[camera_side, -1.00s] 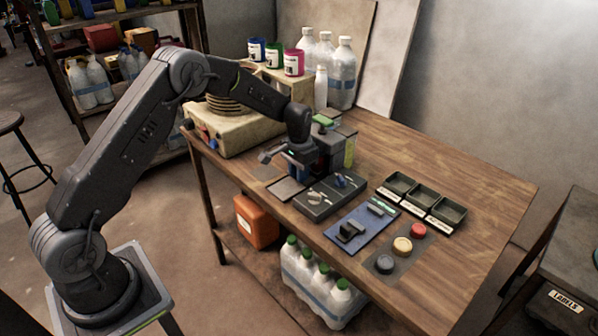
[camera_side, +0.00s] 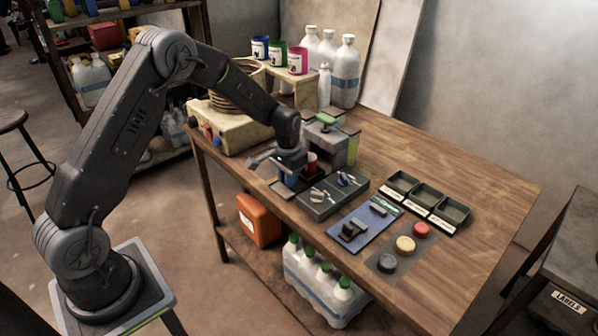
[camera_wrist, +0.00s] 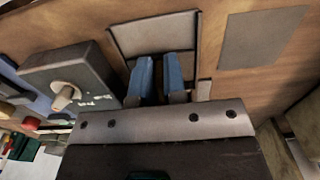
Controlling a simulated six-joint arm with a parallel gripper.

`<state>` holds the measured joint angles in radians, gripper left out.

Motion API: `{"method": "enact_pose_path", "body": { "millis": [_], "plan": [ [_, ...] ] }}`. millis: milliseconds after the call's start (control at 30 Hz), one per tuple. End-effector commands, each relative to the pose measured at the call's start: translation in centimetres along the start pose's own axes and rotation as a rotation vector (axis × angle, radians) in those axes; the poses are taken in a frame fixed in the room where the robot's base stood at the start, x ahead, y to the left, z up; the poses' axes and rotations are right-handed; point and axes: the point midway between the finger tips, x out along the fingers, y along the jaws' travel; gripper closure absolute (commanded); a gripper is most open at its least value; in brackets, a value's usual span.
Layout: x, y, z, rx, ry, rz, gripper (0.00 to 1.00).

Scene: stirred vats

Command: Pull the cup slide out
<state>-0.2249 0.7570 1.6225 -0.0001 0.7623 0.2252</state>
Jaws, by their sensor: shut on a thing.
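The cup slide (camera_side: 313,174) is a dark tray that juts from the front of the grey dispenser (camera_side: 331,140) with the green top. A small red cup (camera_side: 311,160) stands upright on it. My gripper (camera_side: 290,180) is at the slide's near end, jaws shut on the slide, with its blue fingertips pointing down. The handle itself is hidden by the fingers. In the wrist view, my two blue fingers (camera_wrist: 159,80) have a narrow dark gap between them. The slide and cup cannot be made out there.
A framed grey plate (camera_side: 281,188) lies on the table at the gripper, near the front edge. The table's right part is clear.

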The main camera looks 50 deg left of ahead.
Motion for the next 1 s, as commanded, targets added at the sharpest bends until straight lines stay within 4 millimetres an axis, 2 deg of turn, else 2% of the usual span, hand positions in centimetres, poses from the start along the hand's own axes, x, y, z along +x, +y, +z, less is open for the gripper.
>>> {"method": "enact_pose_path", "body": {
  "millis": [100, 200, 600, 633, 800, 867, 1000],
  "plan": [
    [-0.1, -0.1, 1.9, -0.001, -0.001, 0.000, 1.00],
    [-0.1, 0.0, 3.0, -0.001, -0.001, 0.000, 1.00],
    [-0.1, 0.0, 3.4, -0.001, 0.002, 0.000, 1.00],
    [-0.1, 0.0, 3.4, -0.001, 0.002, -0.001, 0.85],
    [-0.1, 0.0, 3.4, 0.000, 0.001, 0.000, 0.69],
    [-0.1, 0.0, 3.4, 0.000, 0.001, 0.000, 0.64],
    [0.0, 0.0, 3.4, 0.000, 0.001, 0.000, 0.63]
  ]
}}
